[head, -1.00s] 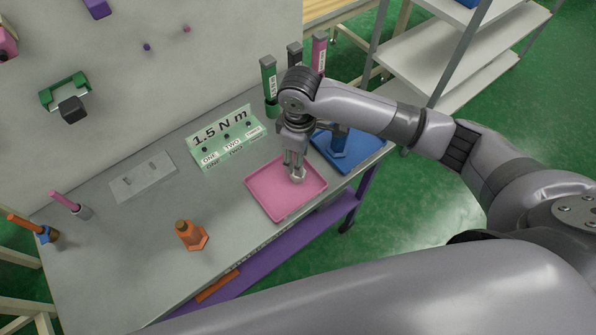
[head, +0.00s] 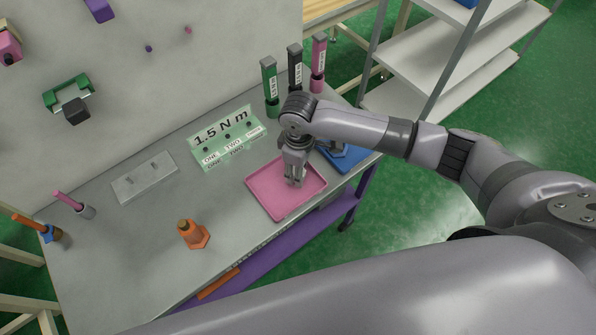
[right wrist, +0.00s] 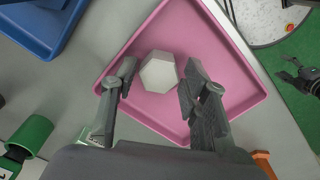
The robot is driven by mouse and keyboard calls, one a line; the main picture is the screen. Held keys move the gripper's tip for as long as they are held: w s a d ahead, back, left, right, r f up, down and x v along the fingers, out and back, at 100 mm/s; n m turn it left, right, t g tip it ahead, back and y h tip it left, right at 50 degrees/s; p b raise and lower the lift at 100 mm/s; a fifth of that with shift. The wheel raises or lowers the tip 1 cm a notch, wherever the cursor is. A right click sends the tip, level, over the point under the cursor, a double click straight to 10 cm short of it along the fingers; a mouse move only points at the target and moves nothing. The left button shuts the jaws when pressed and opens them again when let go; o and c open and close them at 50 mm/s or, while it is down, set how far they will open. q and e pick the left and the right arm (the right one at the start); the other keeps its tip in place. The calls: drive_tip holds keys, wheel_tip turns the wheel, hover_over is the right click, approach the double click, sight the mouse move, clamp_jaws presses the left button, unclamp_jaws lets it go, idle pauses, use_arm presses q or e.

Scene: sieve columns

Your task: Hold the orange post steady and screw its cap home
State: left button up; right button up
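The orange post (head: 191,233) stands upright on the bench, with a wider foot and a darker top end. A pale grey hexagonal cap (right wrist: 158,73) lies in the pink tray (head: 262,199). My right gripper (head: 294,182) points down into this tray. In the right wrist view, its two fingers are apart on either side of the cap, with a gap visible at each side. In the head view the fingers hide most of the cap.
A blue tray (head: 362,160) adjoins the pink one. Behind stand green (head: 270,85), black (head: 295,68) and pink (head: 318,64) upright tools. A "1.5 N m" sign (head: 226,135) and a grey plate (head: 143,178) lie behind the post. Bench around the post is clear.

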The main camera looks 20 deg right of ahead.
drive_tip(key=c, duration=0.7)
drive_tip(key=shift+r, duration=0.2)
wheel_tip(320, 180, up, 20)
drive_tip(key=b, duration=0.1)
drive_tip(key=shift+f, duration=0.15)
